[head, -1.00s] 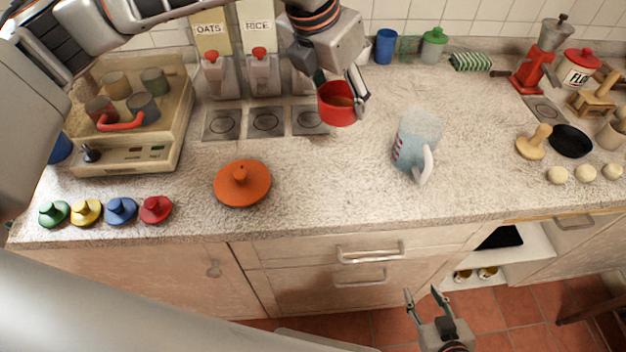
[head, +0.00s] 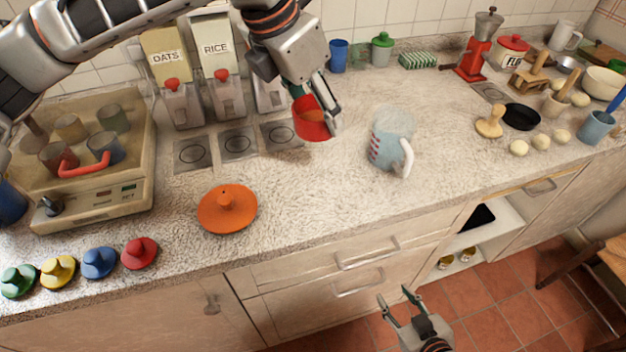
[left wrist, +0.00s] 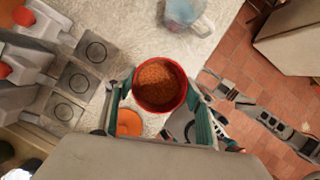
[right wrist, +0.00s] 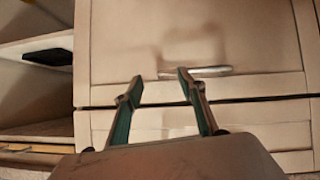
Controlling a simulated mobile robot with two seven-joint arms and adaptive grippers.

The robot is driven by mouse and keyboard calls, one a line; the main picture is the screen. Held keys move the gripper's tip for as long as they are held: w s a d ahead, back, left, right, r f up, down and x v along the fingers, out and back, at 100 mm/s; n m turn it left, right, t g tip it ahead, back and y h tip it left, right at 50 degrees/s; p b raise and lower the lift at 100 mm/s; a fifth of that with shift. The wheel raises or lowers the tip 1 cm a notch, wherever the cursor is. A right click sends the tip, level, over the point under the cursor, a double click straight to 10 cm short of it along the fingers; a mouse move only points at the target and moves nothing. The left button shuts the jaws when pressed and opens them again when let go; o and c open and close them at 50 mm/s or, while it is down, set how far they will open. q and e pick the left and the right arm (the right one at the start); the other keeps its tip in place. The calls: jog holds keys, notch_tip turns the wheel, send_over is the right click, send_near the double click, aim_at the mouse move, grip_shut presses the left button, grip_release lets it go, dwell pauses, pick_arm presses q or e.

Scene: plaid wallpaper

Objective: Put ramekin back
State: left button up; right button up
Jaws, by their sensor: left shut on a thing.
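A red ramekin (head: 312,122) holds an orange-brown granular fill, which shows clearly in the left wrist view (left wrist: 159,84). My left gripper (head: 318,108) is shut on the ramekin, with a finger on each side of it. The ramekin is near the dispensers, in front of and to the right of the square plates; whether it touches the counter I cannot tell. My right gripper (head: 394,306) is open and empty in front of the drawers; its fingers also show apart in the right wrist view (right wrist: 160,104).
A clear-walled machine (head: 95,195) with several cups inside stands at left. Colored knobbed lids (head: 98,263) line the front edge, and an orange lid (head: 228,212) lies nearby. A measuring jug (head: 388,140) stands right of the ramekin. OATS (head: 172,75) and RICE (head: 217,70) dispensers stand behind.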

pick_arm(q)
notch_tip(320, 180, down, 11)
jog(key=shift+f+b, duration=0.15)
jog(key=shift+b, duration=0.75)
jog(key=shift+f+b, duration=0.5)
jog(key=shift+f, duration=2.05)
pick_arm(e)
jog(key=shift+s+f, duration=0.2)
jog(key=shift+f, duration=0.8)
jog(key=shift+s+f, duration=0.2)
jog(key=shift+f, duration=0.8)
pick_arm(q)
jog(key=shift+f, duration=0.1)
jog(key=o, duration=1.3)
pick_arm(e)
jog(key=shift+s+f, duration=0.1)
jog(key=shift+f, duration=0.05)
pick_arm(q)
jog(key=p+v, duration=0.2)
jog(key=v, duration=1)
jog(key=shift+w, duration=0.1)
pick_arm(e)
jog(key=r, duration=0.3)
jog(key=shift+w+r, duration=0.2)
jog(key=shift+w, duration=0.2)
